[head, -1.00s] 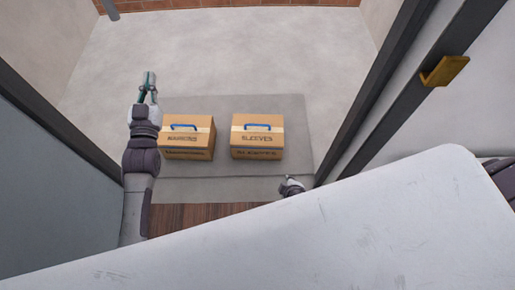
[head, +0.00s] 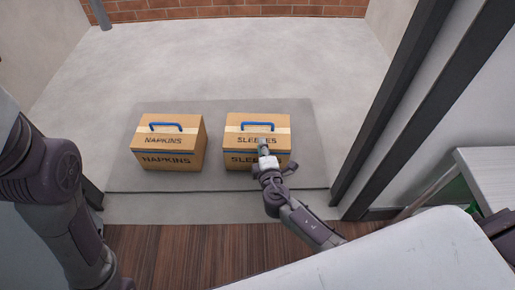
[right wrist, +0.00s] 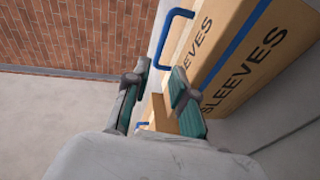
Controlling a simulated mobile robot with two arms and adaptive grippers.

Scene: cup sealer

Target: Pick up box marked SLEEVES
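The SLEEVES box (head: 240,147) is a tan carton with a pale tape band and a blue handle (head: 258,124) on top. It stands upright on the grey mat, right of the NAPKINS box. My right gripper (head: 264,146) is in front of the box and overlaps its near side in the head view. In the right wrist view the gripper (right wrist: 158,88) has its fingers apart, with the SLEEVES box (right wrist: 240,55) beside them and the blue handle (right wrist: 172,38) ahead, outside the fingers. A tan surface shows between the fingers. My left gripper is out of view.
The NAPKINS box (head: 168,146), also with a blue handle, stands to the left. Both boxes are on a grey mat (head: 215,112). A dark door frame (head: 392,110) is at right, with a pale table (head: 492,165) beyond. Open concrete floor (head: 220,60) reaches the brick wall (head: 240,12).

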